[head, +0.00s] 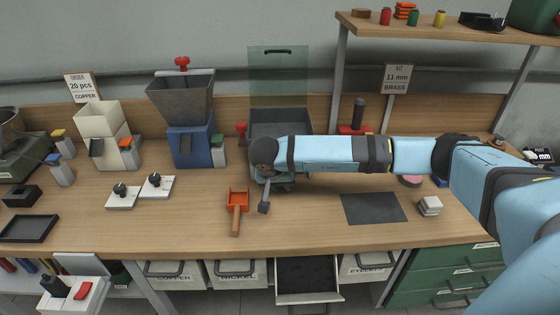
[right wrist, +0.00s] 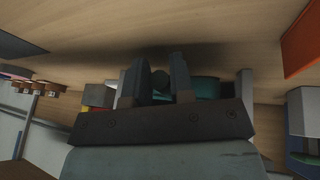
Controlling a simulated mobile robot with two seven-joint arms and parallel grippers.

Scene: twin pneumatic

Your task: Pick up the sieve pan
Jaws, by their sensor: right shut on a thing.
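My right gripper (head: 277,184) is low over the middle of the workbench, under the dark wrist joint of my blue arm. In the right wrist view its fingers (right wrist: 156,72) are shut on a dark, rounded part. I take this part for the sieve pan (right wrist: 160,82), but most of it is hidden by the fingers and the gripper body. A short grey bar with a dark end (head: 264,207) shows just below the gripper in the head view; I cannot tell whether it belongs to the pan. My left gripper is not in view.
An orange scoop (head: 238,203) with a wooden handle lies just left of the gripper. A blue hopper machine (head: 190,145) stands behind left, a grey tray with a clear panel (head: 280,121) behind. A dark mat (head: 373,208) lies right. An open drawer (head: 307,278) juts out below.

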